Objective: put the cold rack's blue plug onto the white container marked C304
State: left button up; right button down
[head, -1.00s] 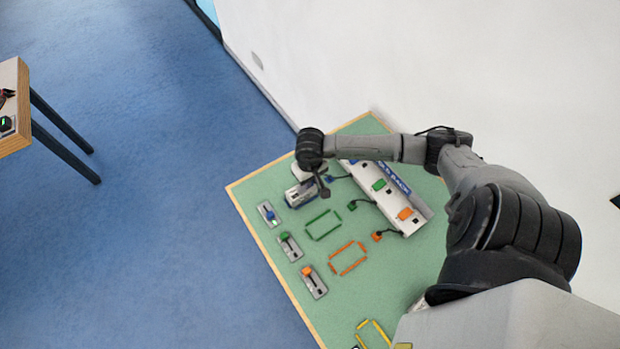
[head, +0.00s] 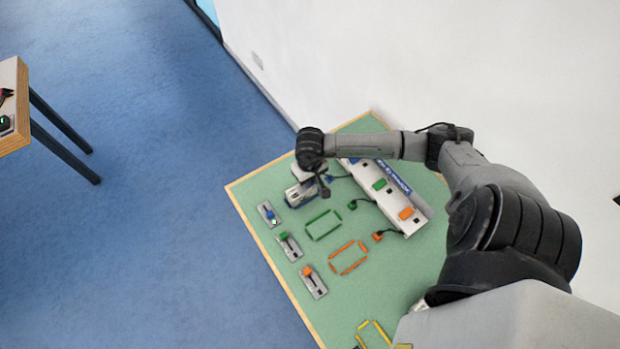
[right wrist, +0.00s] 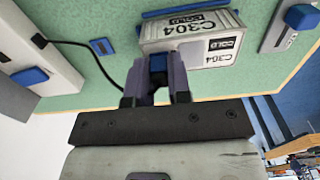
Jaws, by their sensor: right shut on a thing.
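The white container (right wrist: 187,48) marked C304 and COLD stands on the green board. It also shows in the head view (head: 296,196), partly under my right wrist. My right gripper (right wrist: 158,75) is shut on the blue plug (right wrist: 158,64), which sits between its fingers right against the container's side. I cannot tell whether the plug is seated. A black cable (right wrist: 103,64) runs from the white cold rack (right wrist: 62,58) towards the plug. The rack also shows in the head view (head: 413,218). My left gripper is not in view.
Green (head: 323,225) and orange (head: 348,258) outlined bays lie empty on the board. Switch plates with blue (head: 268,215), green (head: 289,245) and orange (head: 313,281) levers line its left side. A white wall stands behind.

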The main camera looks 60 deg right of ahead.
jog(key=c, duration=1.2)
grip_release()
jog(key=shift+o, duration=1.1)
jog(key=shift+o, duration=0.5)
jog(key=o, duration=0.4)
jog(key=shift+r, duration=0.1)
jog(key=shift+r+p, duration=0.55)
jog(key=shift+r, duration=0.4)
jog(key=shift+r+p, duration=1.2)
jog(key=shift+r, duration=1.25)
